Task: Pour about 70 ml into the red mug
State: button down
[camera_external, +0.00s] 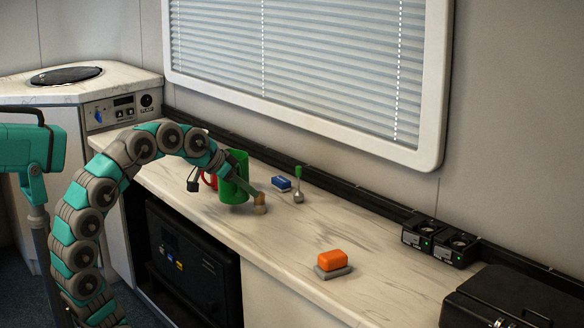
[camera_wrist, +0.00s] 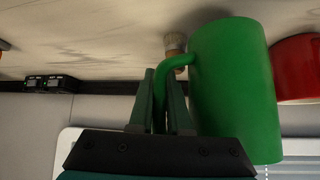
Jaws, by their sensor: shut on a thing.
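A green mug-like vessel (camera_external: 233,183) with a side handle is near the back middle of the counter. It looks upright or nearly so. It also shows large in the wrist view (camera_wrist: 232,90). My gripper (camera_wrist: 164,80) is shut on its handle. In the external view my gripper (camera_external: 251,189) shows only in part, beside the green vessel. I cannot tell whether the vessel touches the counter. The red mug (camera_external: 209,181) stands just left of it, mostly hidden behind the vessel and my arm. Its side shows at the right edge of the wrist view (camera_wrist: 297,68). The contents of both are hidden.
A small tan-topped item (camera_external: 260,208) stands close by on the right. A blue block (camera_external: 281,184) and a green-topped upright item (camera_external: 298,186) are behind it. An orange block on a grey base (camera_external: 332,261) lies further right. The counter (camera_external: 300,232) between is clear.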

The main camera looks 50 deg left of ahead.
aim_at(242, 152)
jog(key=a+r+n+h+p, duration=0.1)
jog(key=r+h+p, duration=0.1)
jog(key=p, duration=0.1)
jog(key=w+a+r+n+g+h+p, duration=0.1)
jog(key=a+r+h+p, duration=0.1)
jog(key=r+p, duration=0.1)
jog(key=w+a+r+n+g+h+p, duration=0.1)
jog(key=a+r+h+p, duration=0.1)
jog(key=p, duration=0.2)
jog(key=shift+w+a+r, duration=0.1)
jog(key=shift+a+r, duration=0.05)
jog(key=shift+r, duration=0.25)
jog(key=shift+w+a+r+n+g+h+p, duration=0.1)
jog(key=shift+a+r+n+h+p, duration=0.35)
jog(key=shift+p, duration=0.45)
jog(key=shift+w+a+r+n+g+h+p, duration=0.1)
jog(key=shift+w+r+n+h+p, duration=0.1)
jog(key=shift+r+h+p, duration=0.5)
jog(key=shift+w+a+r+n+g+h+p, duration=0.1)
jog(key=shift+a+r+n+h+p, duration=0.25)
jog(key=shift+r+p, duration=0.5)
jog(key=shift+a+h+p, duration=0.1)
jog(key=shift+h+p, duration=0.2)
jog(key=shift+p, duration=0.25)
jog(key=shift+r, duration=0.1)
jog(key=r+p, duration=0.1)
jog(key=a+n+h+p, duration=0.1)
jog(key=shift+w+a+r+p, duration=0.3)
jog(key=shift+r+p, duration=0.05)
